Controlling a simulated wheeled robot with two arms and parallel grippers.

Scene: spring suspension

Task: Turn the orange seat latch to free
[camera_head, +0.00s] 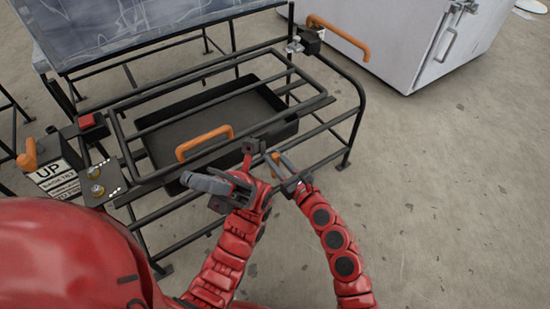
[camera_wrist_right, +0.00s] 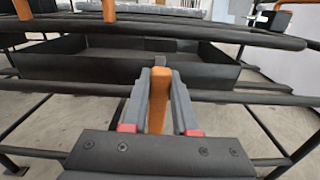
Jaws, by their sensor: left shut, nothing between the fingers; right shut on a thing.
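The orange latch (camera_wrist_right: 158,100) stands between the grey fingers of my right gripper (camera_wrist_right: 160,95) in the right wrist view, and they are shut on it. In the head view only a small orange piece of the latch (camera_head: 275,158) shows beside the right gripper (camera_head: 285,163), at the front edge of the seat frame. The fingers hide its sides. My left gripper (camera_head: 200,183) is shut and empty, just left of the right one, with its fingers pointing left near the front rail.
The black tube frame (camera_head: 350,120) surrounds a dark tray (camera_head: 280,130). An orange loop handle (camera_head: 204,142) sits on the front bars. Another orange handle (camera_head: 340,36) is at the back right. A sign reading UP (camera_head: 55,175) and a red block (camera_head: 88,122) are at left. A grey cabinet (camera_head: 405,45) stands behind.

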